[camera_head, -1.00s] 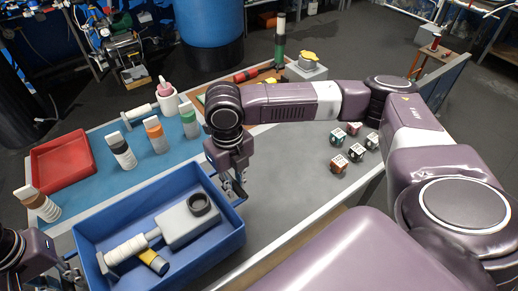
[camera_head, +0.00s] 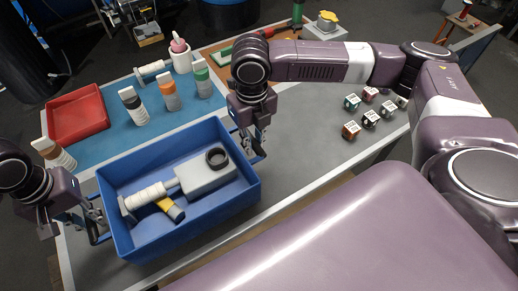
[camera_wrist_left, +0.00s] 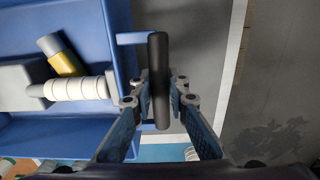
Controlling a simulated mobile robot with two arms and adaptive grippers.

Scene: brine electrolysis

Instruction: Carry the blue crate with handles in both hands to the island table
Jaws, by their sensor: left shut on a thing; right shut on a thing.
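The blue crate (camera_head: 190,228) is at the front left of the grey table in the head view. It holds a grey block with a dark ring (camera_head: 207,178), a white ribbed part (camera_head: 145,196) and a yellow-and-grey cylinder (camera_head: 171,209). My left gripper (camera_head: 97,222) is shut on the crate's left handle; the dark handle bar (camera_wrist_left: 159,80) stands between its fingers in the left wrist view. My right gripper (camera_head: 254,150) is shut at the crate's right end, where its fingers mostly hide the handle. Whether the crate touches the table is unclear.
A blue mat (camera_head: 112,158) behind the crate carries a red tray (camera_head: 78,115) and several bottles, one brown-capped (camera_head: 54,152) close to my left gripper. Several small labelled cubes (camera_head: 370,118) sit on the grey table (camera_head: 310,150) to the right.

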